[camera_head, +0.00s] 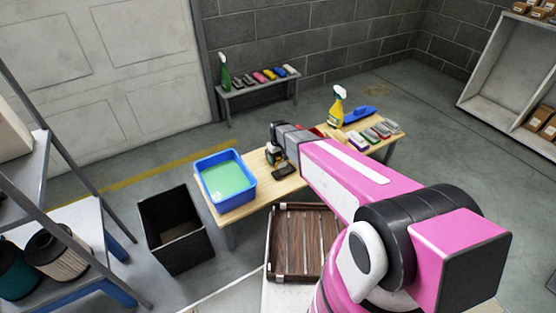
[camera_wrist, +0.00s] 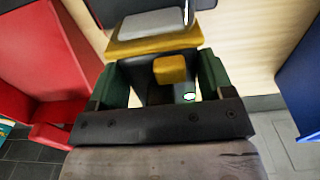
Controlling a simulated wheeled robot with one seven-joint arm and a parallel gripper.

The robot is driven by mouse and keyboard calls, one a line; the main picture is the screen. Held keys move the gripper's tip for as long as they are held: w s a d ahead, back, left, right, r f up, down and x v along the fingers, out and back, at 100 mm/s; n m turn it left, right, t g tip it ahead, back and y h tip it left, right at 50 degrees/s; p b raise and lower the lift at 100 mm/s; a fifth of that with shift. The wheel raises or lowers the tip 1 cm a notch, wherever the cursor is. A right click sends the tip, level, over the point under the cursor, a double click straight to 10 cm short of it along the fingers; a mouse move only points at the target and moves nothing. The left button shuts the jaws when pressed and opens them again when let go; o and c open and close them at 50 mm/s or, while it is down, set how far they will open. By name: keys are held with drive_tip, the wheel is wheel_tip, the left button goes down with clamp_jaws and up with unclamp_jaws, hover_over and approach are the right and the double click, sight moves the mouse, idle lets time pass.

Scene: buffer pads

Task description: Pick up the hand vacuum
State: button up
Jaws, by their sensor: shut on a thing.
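In the wrist view, the hand vacuum (camera_wrist: 153,24), black with grey and yellow parts, sits between the two dark green fingers of my gripper (camera_wrist: 163,82). The fingers are shut on it, one on each side. In the head view, my gripper (camera_head: 275,151) is over the middle of the wooden table, just right of the blue tub. The hand vacuum is mostly hidden there by my gripper and arm. I cannot tell whether it touches the tabletop.
The blue tub (camera_head: 205,165) holds green contents. A dark flat thing (camera_head: 284,170) lies near my gripper. A red thing (camera_wrist: 50,55) is close at left in the wrist view. A yellow spray bottle (camera_head: 337,107) and several pads stand right. A black bin (camera_head: 175,232) and wooden crate (camera_head: 298,274) are in front.

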wheel_tip(320, 180, up, 10)
idle(0.5)
drive_tip(key=o, duration=0.5)
